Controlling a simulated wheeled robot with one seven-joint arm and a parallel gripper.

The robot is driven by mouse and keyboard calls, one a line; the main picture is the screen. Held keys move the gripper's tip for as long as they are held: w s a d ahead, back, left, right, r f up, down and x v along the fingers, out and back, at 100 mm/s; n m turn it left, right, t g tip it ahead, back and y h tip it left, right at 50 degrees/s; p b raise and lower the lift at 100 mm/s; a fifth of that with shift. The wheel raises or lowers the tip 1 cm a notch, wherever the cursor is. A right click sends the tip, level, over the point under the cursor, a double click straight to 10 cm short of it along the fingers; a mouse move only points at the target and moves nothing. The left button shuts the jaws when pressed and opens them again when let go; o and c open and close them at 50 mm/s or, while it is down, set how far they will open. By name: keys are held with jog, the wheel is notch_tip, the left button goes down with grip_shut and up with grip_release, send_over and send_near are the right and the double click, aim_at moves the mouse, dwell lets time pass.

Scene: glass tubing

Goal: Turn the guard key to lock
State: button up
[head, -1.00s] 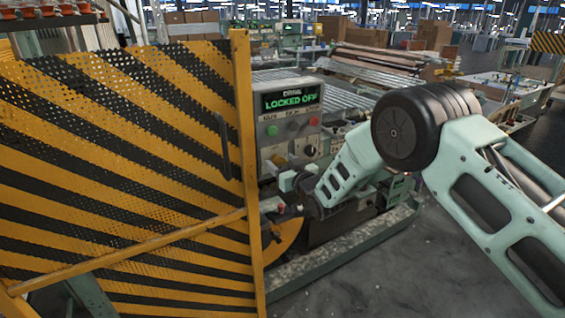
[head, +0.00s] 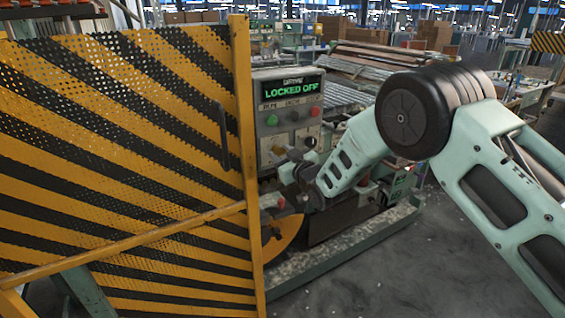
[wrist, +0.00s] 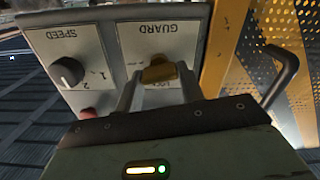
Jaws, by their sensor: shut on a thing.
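The brass guard key (wrist: 158,71) sits under the word GUARD on the white plate (wrist: 165,40) of the control panel, in the wrist view. My gripper (wrist: 157,86) has its two fingers on either side of the key and is shut on it. The lettering below the key is partly hidden by the fingers. In the head view, my gripper (head: 288,170) is at the lower part of the control panel (head: 267,140). The panel's display (head: 291,89) reads LOCKED OFF in green.
A yellow and black striped mesh guard (head: 120,150) with a dark handle (head: 222,135) stands close left of the panel. A SPEED knob (wrist: 67,72) and a red button (wrist: 92,108) are beside the key. An orange disc (head: 285,240) is below. Grey floor (head: 400,270) is clear at right.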

jog(key=shift+s+a+f+n+b, duration=0.1)
jog(key=shift+f+n+b, duration=0.05)
jog(key=shift+n+b, duration=4.4)
jog(key=shift+s+a+f+n+b, duration=0.15)
jog(key=shift+n+b, duration=3)
jog(key=shift+b, duration=2.8)
jog(key=shift+w+d+r, duration=0.1)
jog(key=o, duration=1)
jog(key=shift+d, duration=0.1)
jog(key=b+v, duration=0.2)
jog(key=v, duration=1.5)
